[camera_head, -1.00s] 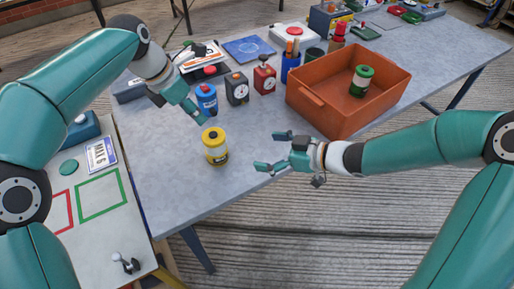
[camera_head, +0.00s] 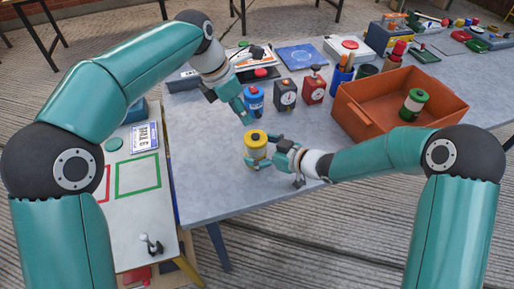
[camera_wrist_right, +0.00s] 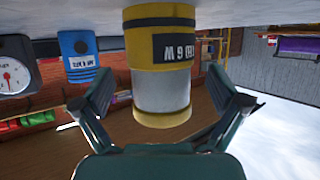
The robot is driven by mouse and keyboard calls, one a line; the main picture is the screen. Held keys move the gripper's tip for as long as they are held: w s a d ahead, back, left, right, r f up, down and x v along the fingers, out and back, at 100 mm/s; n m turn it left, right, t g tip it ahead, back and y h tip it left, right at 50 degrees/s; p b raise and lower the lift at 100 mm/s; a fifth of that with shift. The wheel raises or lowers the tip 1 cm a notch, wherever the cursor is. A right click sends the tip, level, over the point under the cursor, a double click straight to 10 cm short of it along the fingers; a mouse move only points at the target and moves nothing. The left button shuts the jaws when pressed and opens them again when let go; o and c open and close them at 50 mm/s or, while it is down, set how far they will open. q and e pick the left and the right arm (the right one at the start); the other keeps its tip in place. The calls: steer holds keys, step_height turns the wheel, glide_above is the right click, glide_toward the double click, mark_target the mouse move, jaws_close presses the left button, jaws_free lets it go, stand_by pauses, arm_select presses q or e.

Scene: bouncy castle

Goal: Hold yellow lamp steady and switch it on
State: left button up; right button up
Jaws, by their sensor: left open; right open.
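The yellow lamp (camera_head: 256,138) stands upright on the grey table. It has a yellow body, a dark label band and a clear section, and shows upside down in the right wrist view (camera_wrist_right: 163,50). My right gripper (camera_head: 265,151) is open, low at the lamp, with one finger on each side. In the right wrist view the fingers (camera_wrist_right: 163,85) show gaps to the lamp on both sides. My left gripper (camera_head: 244,113) is open and empty, above and behind the lamp, close to its top but apart from it.
An orange crate (camera_head: 372,129) with a green canister (camera_head: 413,105) is to the right. A white board (camera_head: 138,205) with coloured outlines is left. The table front is clear.

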steer(key=shift+w+a+f, duration=0.25)
steer(key=shift+w+a, duration=0.15)
steer(key=shift+a, duration=0.1)
steer(key=c, duration=1.4)
arm_select(q)
steer(key=shift+c, duration=0.6)
arm_select(e)
steer(key=shift+c, duration=0.9)
arm_select(q)
jaws_close()
